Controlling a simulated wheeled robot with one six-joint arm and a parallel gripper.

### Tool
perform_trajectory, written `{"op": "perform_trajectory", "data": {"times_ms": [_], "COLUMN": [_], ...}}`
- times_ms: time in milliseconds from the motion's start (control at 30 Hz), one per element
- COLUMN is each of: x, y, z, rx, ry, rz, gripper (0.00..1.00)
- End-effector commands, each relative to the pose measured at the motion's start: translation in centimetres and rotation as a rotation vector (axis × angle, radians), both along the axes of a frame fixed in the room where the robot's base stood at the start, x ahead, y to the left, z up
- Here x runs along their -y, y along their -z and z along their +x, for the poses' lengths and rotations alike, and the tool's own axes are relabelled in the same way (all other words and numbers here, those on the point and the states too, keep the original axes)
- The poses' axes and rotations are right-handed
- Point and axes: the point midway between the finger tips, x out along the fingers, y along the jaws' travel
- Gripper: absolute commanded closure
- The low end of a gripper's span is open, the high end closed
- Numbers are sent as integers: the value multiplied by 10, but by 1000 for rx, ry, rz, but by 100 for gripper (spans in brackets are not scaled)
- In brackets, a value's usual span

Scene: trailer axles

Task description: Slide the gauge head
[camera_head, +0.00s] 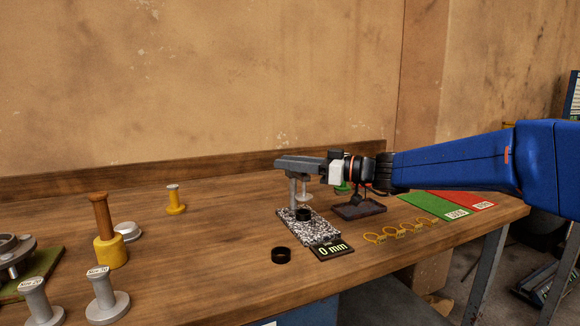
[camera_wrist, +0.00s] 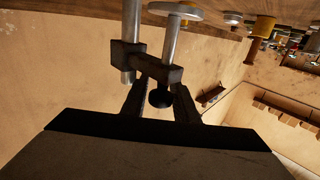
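The height gauge stands on a speckled stone base (camera_head: 322,230), with a display (camera_head: 333,249) reading 0 mm. A black ring (camera_head: 303,214) sits on the base under the gauge's spindle. My gripper (camera_head: 298,163) is at the gauge's top, reaching in from the right and hiding most of the gauge head. In the wrist view, the gauge head (camera_wrist: 146,63) is a dark block on a round column (camera_wrist: 131,35), with a disc-ended spindle (camera_wrist: 171,40) beside it. My fingers stand apart at the block, a black knob (camera_wrist: 160,97) between them. Whether they clamp it is unclear.
A loose black ring (camera_head: 281,255) lies left of the display. A dark stand (camera_head: 359,209) is close behind, below my arm. Yellow rings (camera_head: 397,233), a green mat (camera_head: 431,205) and a red mat (camera_head: 463,199) lie right. Grey and yellow spools stand far left.

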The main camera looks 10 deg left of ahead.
Motion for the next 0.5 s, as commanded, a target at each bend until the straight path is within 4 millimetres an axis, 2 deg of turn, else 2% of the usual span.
{"op": "perform_trajectory", "data": {"times_ms": [333, 500], "x": [3, 21], "y": [0, 0], "z": [0, -3], "rx": [0, 1], "ry": [1, 3], "rz": [0, 0], "gripper": [73, 73]}}
